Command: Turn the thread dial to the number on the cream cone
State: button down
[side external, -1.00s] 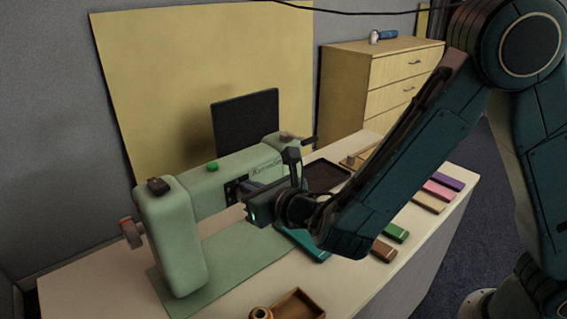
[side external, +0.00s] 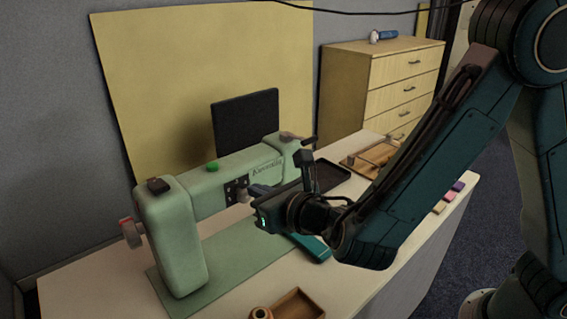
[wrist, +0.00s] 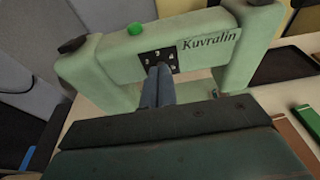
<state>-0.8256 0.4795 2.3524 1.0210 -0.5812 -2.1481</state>
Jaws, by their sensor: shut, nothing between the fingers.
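The pale green sewing machine (side external: 177,232) stands on its green base at the left of the table. Its black dial plate (side external: 230,192) with pale marks is on the front of the upper arm, and a greyish knob (side external: 243,196) shows beside it. In the wrist view the plate (wrist: 171,60) has several pale marks, and my fingers hide its middle. My gripper (side external: 254,189) is shut and empty, its blue-grey fingers (wrist: 158,70) pointing at the plate. I cannot tell whether they touch the dial. I cannot make out a cream cone or its number.
A brown tray (side external: 298,305) and an orange-brown spool (side external: 261,313) are at the front edge. A teal block (side external: 312,247) lies below my gripper. A dark tray (side external: 328,178) and wooden frame (side external: 372,158) are behind. Coloured blocks (side external: 447,198) are at right.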

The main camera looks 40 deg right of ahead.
jog(key=v, duration=0.3)
jog(key=shift+s+f, duration=0.2)
jog(key=shift+f, duration=0.15)
jog(key=shift+d, duration=0.1)
jog(key=s+d+r+m+g+h, duration=0.2)
jog(key=d+m+g, duration=0.1)
jog(key=d+m, duration=0.6)
jog(key=s+d+r+m+g+h, duration=0.1)
jog(key=s+d+m+g+h, duration=0.15)
jog(key=d+m, duration=0.6)
jog(key=s+r+m+g+y, duration=0.2)
jog(key=s+m, duration=0.7)
jog(key=s+d+r+m+g+y, duration=0.1)
jog(key=s+r+m+g+y, duration=0.1)
jog(key=s+m, duration=0.7)
jog(key=shift+s+d+r, duration=0.25)
jog(key=shift+s+r, duration=0.05)
jog(key=shift+r, duration=0.35)
jog(key=shift+m+y, duration=0.25)
